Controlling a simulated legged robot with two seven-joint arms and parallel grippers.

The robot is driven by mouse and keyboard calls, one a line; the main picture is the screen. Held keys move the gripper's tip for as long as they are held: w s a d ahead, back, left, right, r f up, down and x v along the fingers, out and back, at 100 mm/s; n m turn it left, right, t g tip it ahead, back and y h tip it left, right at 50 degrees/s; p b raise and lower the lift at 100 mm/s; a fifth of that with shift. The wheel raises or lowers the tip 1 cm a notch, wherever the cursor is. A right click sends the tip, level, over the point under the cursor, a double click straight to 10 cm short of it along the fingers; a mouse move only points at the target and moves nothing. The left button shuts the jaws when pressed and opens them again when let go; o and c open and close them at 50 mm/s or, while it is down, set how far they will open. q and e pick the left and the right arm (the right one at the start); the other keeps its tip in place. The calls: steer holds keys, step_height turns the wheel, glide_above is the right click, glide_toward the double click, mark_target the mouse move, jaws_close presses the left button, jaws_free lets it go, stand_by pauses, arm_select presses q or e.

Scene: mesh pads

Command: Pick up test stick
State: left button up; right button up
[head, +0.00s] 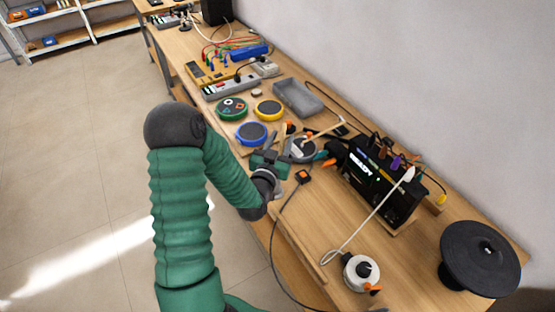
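A thin pale wooden stick (325,131), which looks like the test stick, lies slanted across or above the grey round pad (301,150) near the middle of the bench. Its lower end is hard to make out. My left gripper (279,162) is low over the bench's front edge, just left of the grey pad and below the stick. It looks apart from the stick, but its fingers are small and partly hidden by its own body, so I cannot tell whether they are open. My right gripper is not in view.
Round pads with green (232,108), yellow (268,110) and blue (252,133) rims lie beyond the gripper. A black module (372,180) stands to the right. A white pot (360,272) and black disc (480,259) are nearer. Cables cross the wooden bench (415,258).

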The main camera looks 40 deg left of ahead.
arm_select(q)
steer(key=x, duration=0.3)
steer(key=shift+w+d+r, duration=0.15)
steer(key=shift+w+r, duration=0.05)
steer(key=shift+w, duration=0.2)
steer(key=shift+s+a+f, duration=0.1)
steer(key=shift+a+f, duration=0.05)
steer(key=shift+a, duration=0.25)
steer(key=c, duration=0.4)
jaws_close()
steer(key=shift+d, duration=0.4)
steer(key=shift+a, duration=0.2)
